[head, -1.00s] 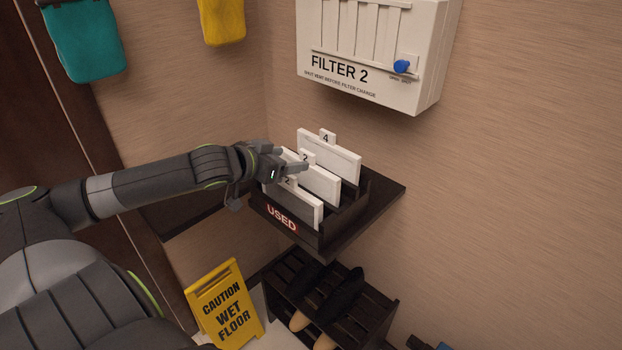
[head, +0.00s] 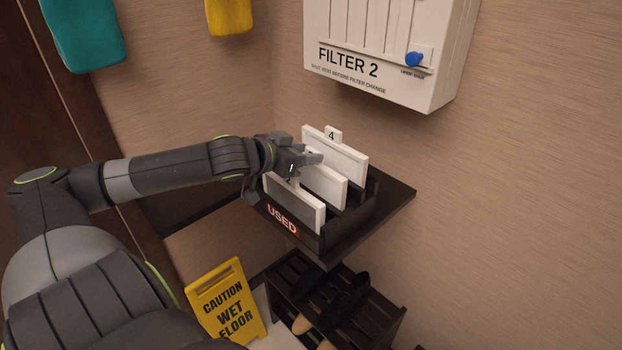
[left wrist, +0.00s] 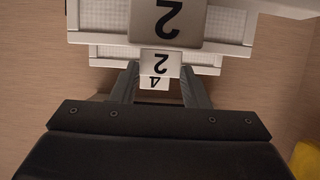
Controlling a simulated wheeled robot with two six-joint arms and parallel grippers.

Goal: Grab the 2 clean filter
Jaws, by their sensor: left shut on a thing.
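The rack (head: 352,216) on a dark wall shelf holds three upright filter panels. The front panel (head: 293,208) has a grey face and stands behind the red USED label. The back panel (head: 347,160) is white with a tab reading 4. My left gripper (head: 312,157) is shut on the middle panel's tab, with a finger on each side. That panel still stands between the other two. My right gripper is out of view.
The FILTER 2 wall box (head: 385,85) with a blue knob hangs above the rack. A shoe rack (head: 370,310) and a yellow wet-floor sign (head: 226,305) stand below. Teal (head: 85,30) and yellow cloths (head: 228,12) hang at upper left.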

